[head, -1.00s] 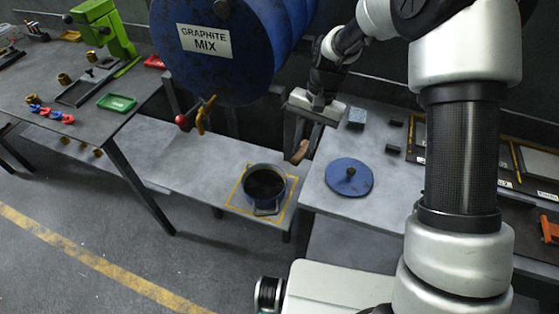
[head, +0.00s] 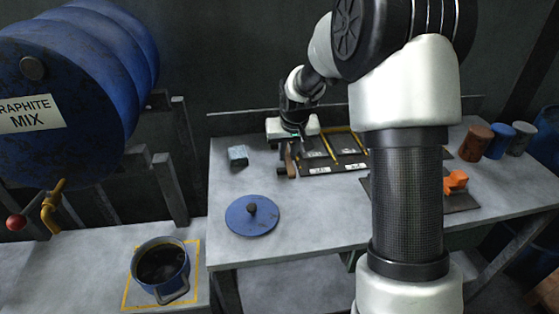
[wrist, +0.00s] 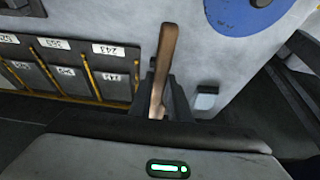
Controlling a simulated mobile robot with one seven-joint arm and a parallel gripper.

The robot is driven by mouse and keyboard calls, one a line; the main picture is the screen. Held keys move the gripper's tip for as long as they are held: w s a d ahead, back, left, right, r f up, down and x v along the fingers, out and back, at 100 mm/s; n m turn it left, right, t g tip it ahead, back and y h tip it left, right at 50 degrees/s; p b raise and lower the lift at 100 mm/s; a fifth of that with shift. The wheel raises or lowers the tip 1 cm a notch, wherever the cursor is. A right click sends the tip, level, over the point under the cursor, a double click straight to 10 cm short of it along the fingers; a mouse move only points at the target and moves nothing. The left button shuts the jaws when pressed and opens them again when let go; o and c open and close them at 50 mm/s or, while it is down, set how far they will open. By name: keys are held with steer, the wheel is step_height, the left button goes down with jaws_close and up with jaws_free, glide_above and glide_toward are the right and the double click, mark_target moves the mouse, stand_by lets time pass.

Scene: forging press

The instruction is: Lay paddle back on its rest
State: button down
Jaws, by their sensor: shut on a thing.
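My gripper (head: 291,150) is over the grey table (head: 225,180), at the left end of the tagged rack (head: 345,148). It is shut on the paddle (head: 291,163), whose brown wooden handle shows. In the wrist view the handle (wrist: 165,60) stands up between my dark fingers (wrist: 155,102), slightly tilted; the rest of the paddle is hidden. I cannot make out the paddle's rest for certain, nor whether the paddle touches anything below.
A blue lid (head: 265,222) with a dark knob lies on the table, with a small blue-grey block (head: 238,155) behind it. A blue pot (head: 160,265) of dark liquid stands lower left under the drum (head: 75,70). An orange piece (head: 455,182) and several cups (head: 475,142) are at right.

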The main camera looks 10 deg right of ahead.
steer(key=b, duration=0.1)
glide_above(284, 169)
steer(key=f, duration=0.4)
steer(key=shift+w+f, duration=0.15)
steer(key=shift+w, duration=0.05)
steer(key=shift+f+b, duration=0.55)
steer(key=shift+f, duration=0.1)
steer(key=shift+f+b, duration=0.45)
steer(key=shift+f, duration=0.1)
stand_by(0.5)
steer(key=c, duration=1.6)
jaws_free()
steer(key=shift+s, duration=0.1)
